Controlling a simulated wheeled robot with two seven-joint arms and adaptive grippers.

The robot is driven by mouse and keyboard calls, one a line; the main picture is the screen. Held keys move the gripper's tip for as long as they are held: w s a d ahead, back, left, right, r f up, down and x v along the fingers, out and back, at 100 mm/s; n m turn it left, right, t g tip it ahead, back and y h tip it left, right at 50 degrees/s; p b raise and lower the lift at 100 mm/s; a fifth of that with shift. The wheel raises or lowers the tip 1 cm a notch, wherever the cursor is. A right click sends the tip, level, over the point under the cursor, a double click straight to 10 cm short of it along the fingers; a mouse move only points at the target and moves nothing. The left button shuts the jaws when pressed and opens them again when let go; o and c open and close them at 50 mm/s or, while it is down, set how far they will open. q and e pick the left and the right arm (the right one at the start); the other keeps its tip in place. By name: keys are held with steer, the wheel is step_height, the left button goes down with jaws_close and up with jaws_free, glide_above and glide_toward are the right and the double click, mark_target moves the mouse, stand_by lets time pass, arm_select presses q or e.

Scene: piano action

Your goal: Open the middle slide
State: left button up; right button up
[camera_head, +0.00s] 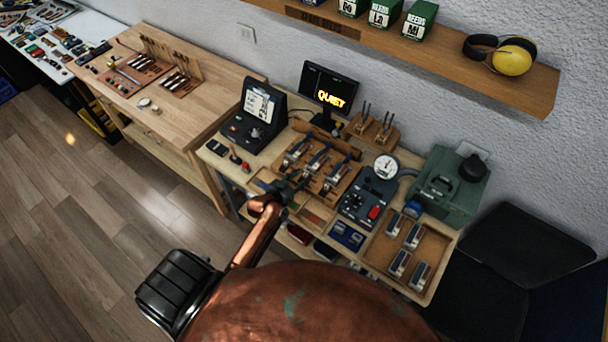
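A wooden rack (346,181) on the workbench holds three slides with metal and blue parts, side by side. The middle slide (318,158) lies between the left slide (297,147) and the right slide (336,173). My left gripper (294,184) is dark and small in view, at the near edge of the rack, close to the near end of the middle slide. Whether it touches the slide, and whether its fingers are open, I cannot tell. The near ends of the slides are partly hidden by it. My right gripper is not in view.
A gauge box with a dial (386,166) and a tray of several metal blocks (433,252) stand right of the rack. A black tester (252,118) and a monitor (329,92) stand behind and left. A green case (448,185) is at the back right.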

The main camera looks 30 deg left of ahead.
arm_select(q)
steer(key=shift+x, duration=1.05)
jaws_close()
